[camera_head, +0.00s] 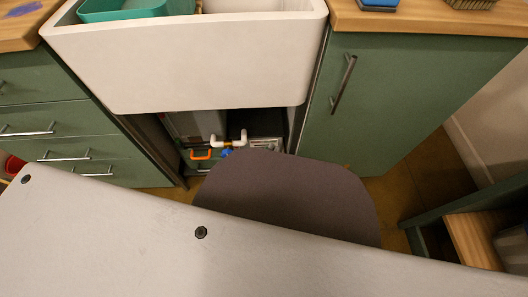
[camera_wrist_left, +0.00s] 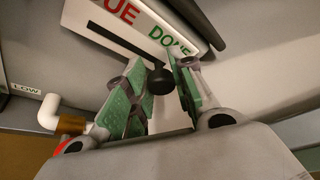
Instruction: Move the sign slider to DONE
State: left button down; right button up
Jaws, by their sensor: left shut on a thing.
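A white sign (camera_wrist_left: 145,22) at the top of the left wrist view carries red letters, of which "UE" shows, and the green word "DONE". The slider's round black knob (camera_wrist_left: 160,82) is below the word DONE. My left gripper (camera_wrist_left: 170,72), with green pads, is shut on this knob, one finger on each side. The slider's exact place along the sign is partly hidden by the fingers. In the head view the low space under the sink is mostly covered by grey and dark parts in front, and I cannot make out the left gripper there. My right gripper is not in view.
A white sink (camera_head: 190,62) stands above an open space between a green drawer unit (camera_head: 65,115) and a green cupboard (camera_head: 395,100). An orange handle (camera_head: 202,154) shows under the sink. A white pipe elbow (camera_wrist_left: 47,112) and a "LOW" label (camera_wrist_left: 27,89) are beside the gripper.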

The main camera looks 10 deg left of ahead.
pick_arm(q)
jog(key=shift+d, duration=0.2)
jog(key=c, duration=1.2)
grip_release()
jog(key=shift+d, duration=0.1)
jog(key=shift+r, duration=0.2)
jog(key=shift+r, duration=0.4)
jog(key=shift+w+r, duration=0.2)
jog(key=shift+r, duration=1.5)
jog(key=shift+o, duration=1.2)
jog(key=shift+r, duration=0.85)
notch_tip(320, 180, up, 2)
jog(key=shift+d+r, duration=0.15)
jog(key=shift+r, duration=0.05)
jog(key=shift+c, duration=1.1)
jog(key=shift+s+r, duration=0.1)
jog(key=shift+r, duration=0.65)
